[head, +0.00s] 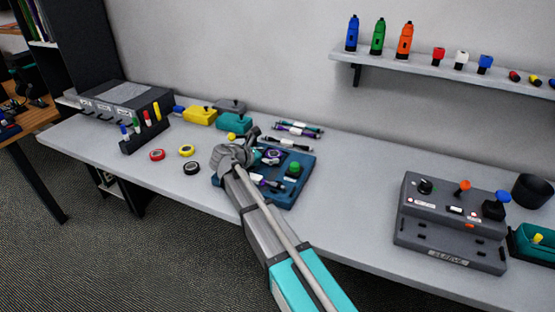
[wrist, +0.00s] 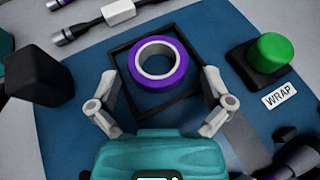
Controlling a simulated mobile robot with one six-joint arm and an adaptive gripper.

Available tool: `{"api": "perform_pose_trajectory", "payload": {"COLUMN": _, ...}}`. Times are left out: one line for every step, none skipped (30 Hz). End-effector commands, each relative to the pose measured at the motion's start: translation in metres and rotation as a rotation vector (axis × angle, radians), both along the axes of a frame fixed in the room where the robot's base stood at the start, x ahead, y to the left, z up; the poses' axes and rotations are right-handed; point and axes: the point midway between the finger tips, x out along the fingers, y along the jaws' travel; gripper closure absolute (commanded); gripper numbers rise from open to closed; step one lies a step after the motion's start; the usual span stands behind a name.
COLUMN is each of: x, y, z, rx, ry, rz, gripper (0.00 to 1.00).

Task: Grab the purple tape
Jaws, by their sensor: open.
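The purple tape (wrist: 178,82) is a roll with a pale core. It lies flat inside a black square frame (wrist: 121,55) on the blue board (wrist: 80,85) in the wrist view. In the head view the tape (head: 271,156) shows small, just right of my wrist. My gripper (wrist: 160,100) is open and empty, with its two fingers apart on the left and right of the frame's near part. In the head view my gripper is largely hidden by my own arm and wrist.
A green button (wrist: 269,53) with a WRAP label (wrist: 280,94) stands right of the tape. A dark block (wrist: 40,77) is at the left. Cables (head: 297,130) lie behind the board. Red (head: 157,155), yellow (head: 187,151) and black (head: 192,168) rolls lie on the table to the left.

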Motion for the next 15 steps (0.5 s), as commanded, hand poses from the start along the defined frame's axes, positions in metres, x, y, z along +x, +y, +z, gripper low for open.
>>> {"api": "perform_pose_trajectory", "payload": {"x": 0.0039, "y": -0.0036, "z": -0.0041, "rx": 0.0, "ry": 0.0, "rz": -0.001, "gripper": 0.0}}
{"api": "perform_pose_trajectory", "payload": {"x": 0.0052, "y": -0.0052, "z": -0.0048, "rx": 0.0, "ry": 0.0, "rz": -0.001, "gripper": 0.0}}
{"api": "perform_pose_trajectory", "payload": {"x": 0.0068, "y": -0.0067, "z": -0.0055, "rx": 0.0, "ry": 0.0, "rz": -0.001, "gripper": 0.0}}
{"api": "perform_pose_trajectory", "payload": {"x": 0.0077, "y": -0.0076, "z": -0.0058, "rx": 0.0, "ry": 0.0, "rz": -0.001, "gripper": 0.0}}
{"api": "perform_pose_trajectory", "payload": {"x": 0.0082, "y": -0.0083, "z": -0.0059, "rx": 0.0, "ry": 0.0, "rz": 0.0, "gripper": 0.0}}
{"api": "perform_pose_trajectory", "payload": {"x": 0.0088, "y": -0.009, "z": -0.006, "rx": 0.0, "ry": 0.0, "rz": 0.0, "gripper": 0.0}}
{"api": "perform_pose_trajectory", "payload": {"x": 0.0089, "y": -0.0092, "z": -0.0059, "rx": -0.001, "ry": 0.001, "rz": 0.0, "gripper": 0.0}}
{"api": "perform_pose_trajectory", "payload": {"x": 0.0091, "y": -0.0093, "z": -0.0057, "rx": -0.001, "ry": 0.001, "rz": 0.0, "gripper": 0.0}}
{"api": "perform_pose_trajectory", "payload": {"x": 0.009, "y": -0.0093, "z": -0.0054, "rx": -0.001, "ry": 0.001, "rz": 0.0, "gripper": 0.0}}
{"api": "perform_pose_trajectory", "payload": {"x": 0.0089, "y": -0.0092, "z": -0.0054, "rx": -0.001, "ry": 0.001, "rz": 0.0, "gripper": 0.0}}
{"api": "perform_pose_trajectory", "payload": {"x": 0.0089, "y": -0.0092, "z": -0.0054, "rx": -0.001, "ry": 0.001, "rz": 0.0, "gripper": 0.0}}
{"api": "perform_pose_trajectory", "payload": {"x": 0.0089, "y": -0.0091, "z": -0.0054, "rx": -0.001, "ry": 0.001, "rz": 0.0, "gripper": 0.0}}
{"api": "perform_pose_trajectory", "payload": {"x": 0.0089, "y": -0.0091, "z": -0.0054, "rx": -0.001, "ry": 0.001, "rz": 0.0, "gripper": 0.0}}
{"api": "perform_pose_trajectory", "payload": {"x": 0.0089, "y": -0.0091, "z": -0.0054, "rx": -0.001, "ry": 0.001, "rz": 0.0, "gripper": 0.0}}
{"api": "perform_pose_trajectory", "payload": {"x": 0.0089, "y": -0.0091, "z": -0.0054, "rx": -0.001, "ry": 0.001, "rz": 0.0, "gripper": 0.0}}
